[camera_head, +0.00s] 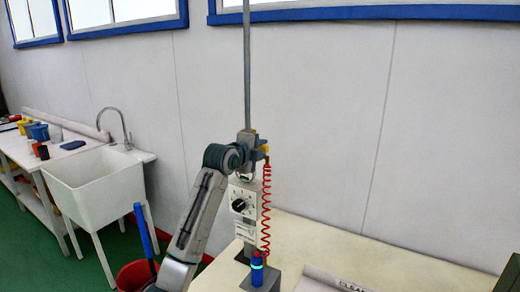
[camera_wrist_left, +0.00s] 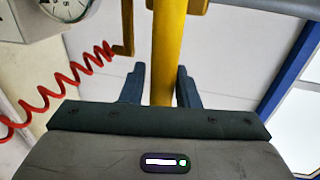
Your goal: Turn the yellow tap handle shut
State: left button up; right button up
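The yellow tap handle (camera_wrist_left: 168,45) runs down the middle of the left wrist view, between the two dark fingers of my left gripper (camera_wrist_left: 160,88). The fingers stand apart, with a visible gap between the left finger and the handle, so the gripper is open around it. In the head view only a small yellow part (camera_head: 265,148) shows beside my left gripper (camera_head: 255,152), at the vertical metal post. The rest of the tap there is hidden behind my gripper and wrist. My right gripper is not in view.
A dispenser box with a dial (camera_head: 240,204) stands under the tap on the cream table (camera_head: 325,246). A red coiled hose (camera_head: 266,205) hangs close to the gripper, above a blue nozzle (camera_head: 257,268). A white sink (camera_head: 95,182) is at the left.

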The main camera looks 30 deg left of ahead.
pick_arm(q)
jog(key=shift+o, duration=0.9)
jog(key=b+v, duration=0.4)
jog(key=v, duration=0.6)
jog(key=shift+s, duration=0.4)
jog(key=shift+r, duration=0.15)
